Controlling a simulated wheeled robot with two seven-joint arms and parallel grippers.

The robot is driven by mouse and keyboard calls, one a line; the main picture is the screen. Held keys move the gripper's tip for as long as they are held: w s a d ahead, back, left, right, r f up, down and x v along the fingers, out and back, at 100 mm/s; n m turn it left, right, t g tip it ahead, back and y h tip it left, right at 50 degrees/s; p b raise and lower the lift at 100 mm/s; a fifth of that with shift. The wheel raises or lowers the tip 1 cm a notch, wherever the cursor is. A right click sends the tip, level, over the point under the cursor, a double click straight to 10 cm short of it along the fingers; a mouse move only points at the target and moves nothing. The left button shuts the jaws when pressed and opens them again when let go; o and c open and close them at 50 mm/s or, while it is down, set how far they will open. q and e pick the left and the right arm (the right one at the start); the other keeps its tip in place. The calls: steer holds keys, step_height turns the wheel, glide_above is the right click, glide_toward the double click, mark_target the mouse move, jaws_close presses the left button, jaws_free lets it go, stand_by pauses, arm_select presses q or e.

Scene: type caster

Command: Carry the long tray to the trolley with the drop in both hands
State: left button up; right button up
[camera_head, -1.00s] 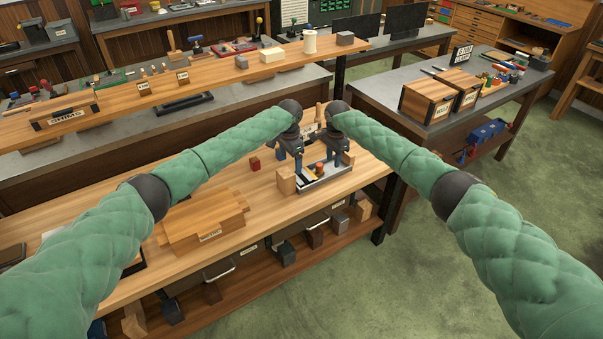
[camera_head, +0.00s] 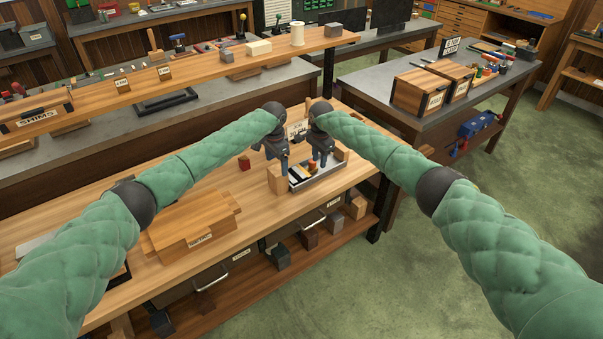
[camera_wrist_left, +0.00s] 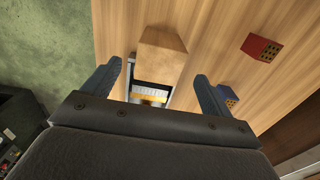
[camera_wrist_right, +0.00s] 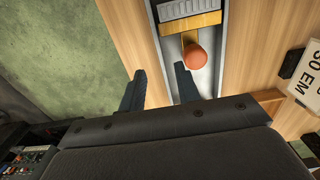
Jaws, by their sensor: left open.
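The long tray (camera_head: 320,181) is a narrow, grey-walled tray on the wooden bench. Small items lie in it, including a red-orange round piece (camera_wrist_right: 194,57) and a yellow piece. My left gripper (camera_head: 273,157) is open above the tray's left end; in the left wrist view its fingers (camera_wrist_left: 158,88) stand wide apart, with part of the tray between them. My right gripper (camera_head: 321,158) is open and empty; in the right wrist view its fingers (camera_wrist_right: 157,84) are apart near one long wall. Both seem above the tray, without visible contact. I cannot identify the trolley.
A wooden block (camera_head: 277,179) stands close to the tray's left end. A red block (camera_head: 244,163) and a blue block (camera_wrist_left: 228,95) lie nearby. A stepped wooden piece (camera_head: 190,222) lies left. A grey-topped table (camera_head: 400,68) with wooden boxes stands right; green floor (camera_head: 420,240) is open.

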mark_target(319, 175)
arm_select(q)
steer(key=shift+f, duration=3.8)
arm_select(e)
steer(key=shift+f, duration=3.85)
arm_select(q)
steer(key=c, duration=0.6)
arm_select(e)
steer(key=c, duration=0.7)
arm_select(q)
steer(key=c, duration=0.9)
arm_select(e)
jaws_close()
arm_select(q)
steer(key=shift+r, duration=0.1)
arm_select(e)
steer(key=shift+r, duration=0.1)
